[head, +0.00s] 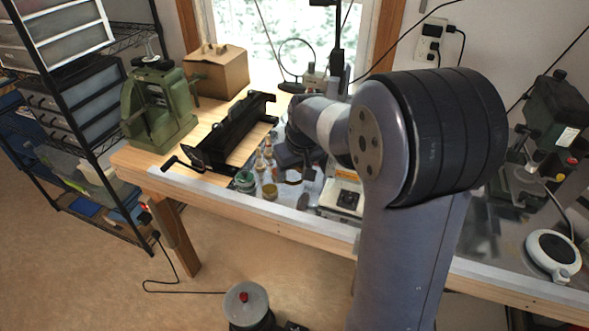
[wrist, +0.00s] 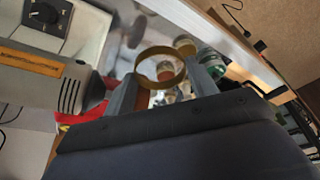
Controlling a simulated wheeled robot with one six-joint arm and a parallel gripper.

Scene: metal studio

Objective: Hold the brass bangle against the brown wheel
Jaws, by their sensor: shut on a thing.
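The brass bangle (wrist: 141,58) is a thin gold ring between the two grey fingers of my gripper (wrist: 163,76) in the wrist view. My gripper is shut on it, and the ring stands out past the fingertips. In the head view my gripper (head: 297,172) is low over the metal bench top, partly hidden by my arm. I cannot clearly make out the brown wheel. A small brown patch shows between the fingers in the wrist view, but I cannot tell what it is. No contact with a wheel can be seen.
A grey tool with an orange label (wrist: 40,66) lies close left of the fingers in the wrist view. Small bottles and a green-topped jar (head: 243,181) stand near my gripper. A black crank machine (head: 235,130) and green press (head: 158,108) stand left. A white dial (head: 552,255) is right.

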